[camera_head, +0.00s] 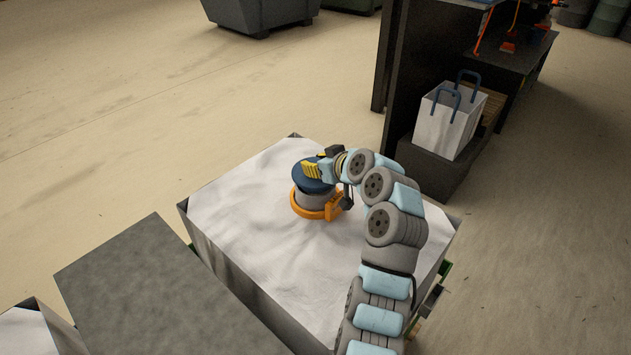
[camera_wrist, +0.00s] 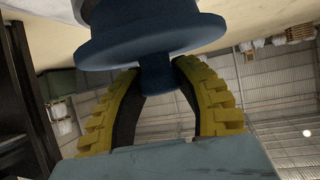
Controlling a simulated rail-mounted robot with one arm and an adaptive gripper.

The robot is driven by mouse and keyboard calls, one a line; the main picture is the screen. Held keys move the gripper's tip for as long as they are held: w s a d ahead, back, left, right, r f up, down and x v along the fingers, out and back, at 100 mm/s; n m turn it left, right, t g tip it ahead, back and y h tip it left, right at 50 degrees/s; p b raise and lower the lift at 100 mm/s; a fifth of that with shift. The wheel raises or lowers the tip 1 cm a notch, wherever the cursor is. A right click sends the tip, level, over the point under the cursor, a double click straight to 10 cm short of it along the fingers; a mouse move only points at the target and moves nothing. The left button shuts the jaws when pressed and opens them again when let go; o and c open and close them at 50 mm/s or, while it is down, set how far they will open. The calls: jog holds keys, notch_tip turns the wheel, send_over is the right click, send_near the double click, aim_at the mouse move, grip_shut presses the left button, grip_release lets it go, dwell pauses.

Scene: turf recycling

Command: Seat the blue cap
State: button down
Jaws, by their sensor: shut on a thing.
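The blue cap (camera_head: 304,184) is at the top of a short grey cylinder (camera_head: 316,201) that stands in an orange ring (camera_head: 309,212). My gripper (camera_head: 313,168) is above the cap with its yellow fingers. In the wrist view, my gripper (camera_wrist: 157,80) is shut on the narrow stem of the blue cap (camera_wrist: 150,38), one finger on each side. The cap's wide flange lies beyond the fingertips. A small part of the grey cylinder shows past the cap at the top edge. I cannot tell whether the cap is fully down on the cylinder.
A flat grey slab (camera_head: 150,285) is at the bin's left front. A white bag (camera_head: 447,122) with blue handles stands on a dark shelf to the right.

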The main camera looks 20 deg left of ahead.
jog(key=shift+f+b, duration=0.35)
jog(key=shift+f, duration=0.25)
dwell(0.4)
jog(key=shift+c, duration=1.7)
grip_release()
jog(key=v, duration=1.2)
jog(key=shift+r, duration=0.15)
